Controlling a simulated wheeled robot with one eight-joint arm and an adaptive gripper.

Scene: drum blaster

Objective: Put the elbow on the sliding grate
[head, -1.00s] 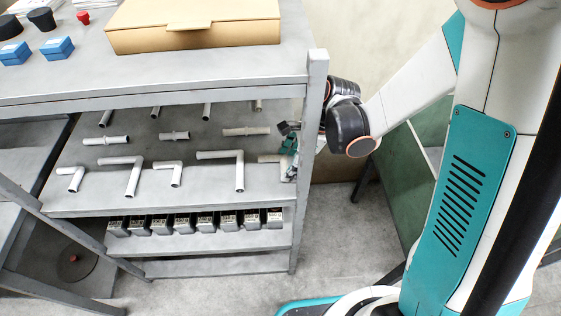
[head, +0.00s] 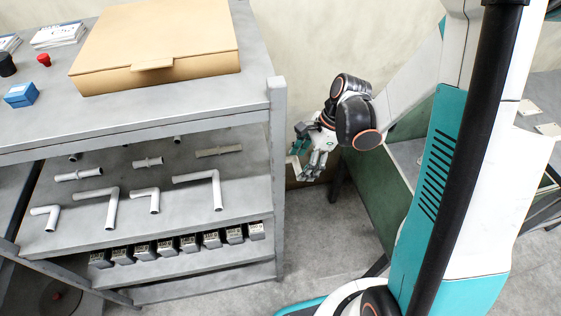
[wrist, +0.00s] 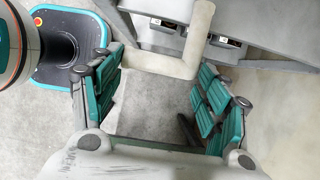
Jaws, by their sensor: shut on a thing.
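My gripper (head: 305,155) is outside the shelf, just right of its front corner post. In the wrist view my gripper (wrist: 160,75) has its two teal finger pads on either side of a pale beige elbow (wrist: 155,62), an L-shaped pipe. One leg of the elbow spans between the fingers; the other points up the picture. A small part of the elbow (head: 295,168) shows below the fingers in the head view. I cannot make out a sliding grate in either view.
A grey shelf unit (head: 277,120) holds several other pipes and elbows (head: 216,190), with dark boxes (head: 188,243) below. A cardboard box (head: 160,45) lies on top. A green cabinet (head: 365,185) stands behind my arm. Bare floor (head: 320,235) lies right of the shelf.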

